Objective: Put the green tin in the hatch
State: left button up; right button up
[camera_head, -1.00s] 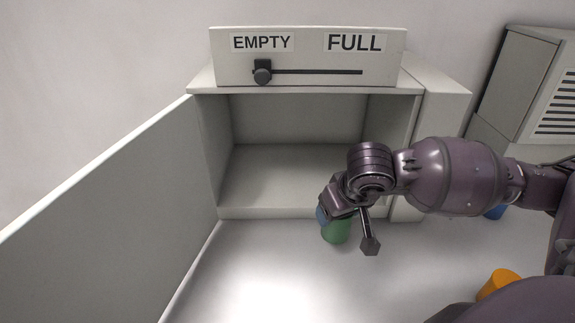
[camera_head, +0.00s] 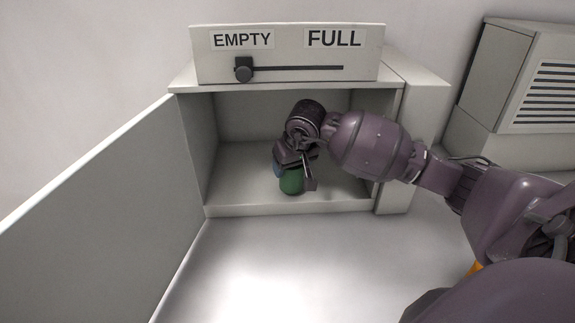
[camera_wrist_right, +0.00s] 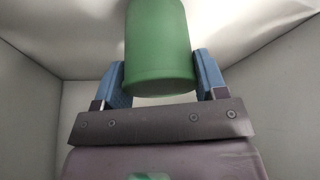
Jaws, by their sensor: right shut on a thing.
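The green tin (camera_head: 291,183) is upright inside the open hatch (camera_head: 290,210), just behind its front sill. My right gripper (camera_head: 284,172) is shut on it, and my wrist hides its upper part. In the right wrist view the green tin (camera_wrist_right: 159,45) sits between the two blue fingers of the right gripper (camera_wrist_right: 162,75), with grey hatch walls around it. I cannot tell whether the tin touches the hatch floor. My left gripper is not in view.
The hatch door (camera_head: 90,215) stands open on the left. Above the hatch is a panel with EMPTY and FULL labels and a slider knob (camera_head: 244,69) at the EMPTY end. A vented grey unit (camera_head: 520,85) stands at the right. The hatch floor left of the tin is clear.

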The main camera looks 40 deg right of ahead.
jog(key=shift+w+d+f, duration=0.1)
jog(key=shift+w+f, duration=0.25)
jog(key=shift+w, duration=0.25)
jog(key=shift+w+f, duration=0.3)
jog(key=shift+w, duration=0.3)
jog(key=shift+s+f, duration=0.1)
jog(key=shift+f, duration=0.2)
jog(key=o, duration=1.1)
jog(key=shift+s+r, duration=0.1)
jog(key=shift+r, duration=0.55)
jog(key=shift+v, duration=1.1)
jog(key=s+a, duration=0.2)
jog(key=s, duration=1)
jog(key=shift+f, duration=0.1)
